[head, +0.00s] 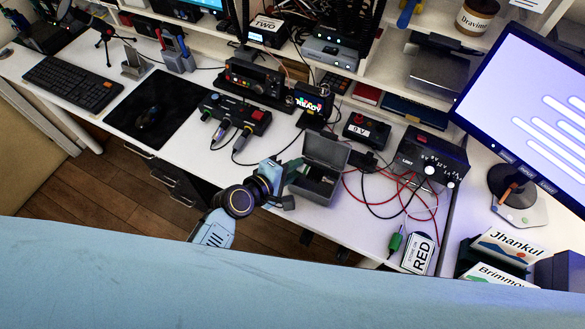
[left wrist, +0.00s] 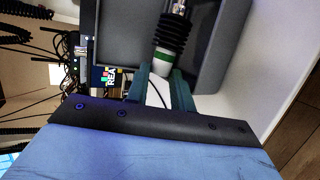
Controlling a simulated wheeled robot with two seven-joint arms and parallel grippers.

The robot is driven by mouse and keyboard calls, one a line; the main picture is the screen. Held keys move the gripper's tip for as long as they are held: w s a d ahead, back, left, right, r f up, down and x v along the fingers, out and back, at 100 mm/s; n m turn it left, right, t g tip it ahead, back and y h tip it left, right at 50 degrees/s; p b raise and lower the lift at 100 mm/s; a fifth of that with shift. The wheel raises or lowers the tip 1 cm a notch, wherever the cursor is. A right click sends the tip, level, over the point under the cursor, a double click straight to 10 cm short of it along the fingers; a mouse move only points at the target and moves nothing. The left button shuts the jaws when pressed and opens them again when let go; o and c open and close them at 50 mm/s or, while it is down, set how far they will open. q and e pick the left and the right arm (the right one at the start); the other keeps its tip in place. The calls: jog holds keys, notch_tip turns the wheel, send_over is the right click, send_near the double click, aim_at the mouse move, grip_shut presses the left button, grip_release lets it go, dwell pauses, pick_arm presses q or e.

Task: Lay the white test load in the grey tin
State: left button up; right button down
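The grey tin (head: 337,152) stands open on the white desk, lid up. My left gripper (head: 284,188) is at its near left side. In the left wrist view the tin (left wrist: 222,45) lies just beyond the fingers. The white test load (left wrist: 165,64), with a green band and black ribbed body, lies tilted within the tin's outline. My left fingers (left wrist: 160,85) stand a narrow gap apart at its white end and look shut on it. Whether the load touches the tin floor is unclear. My right gripper is not in view.
Red and black leads (head: 380,197) lie just right of the tin, leading to a black box (head: 432,155). A green plug-like piece (head: 396,241) and a RED-labelled card (head: 418,254) lie at the front right. A control box (head: 236,112) stands behind left.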

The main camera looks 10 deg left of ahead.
pick_arm(q)
jog(key=o, duration=0.4)
jog(key=shift+s+f, duration=0.15)
jog(key=shift+f, duration=0.05)
jog(key=shift+s+a+f, duration=0.1)
jog(key=shift+s+a, duration=0.15)
jog(key=r+p+v, duration=0.1)
jog(key=p+v, duration=0.1)
jog(key=v, duration=1)
notch_tip(320, 180, up, 11)
jog(key=p, duration=1)
jog(key=shift+a+f+p, duration=0.1)
jog(key=shift+f+p, duration=0.1)
jog(key=shift+p, duration=0.1)
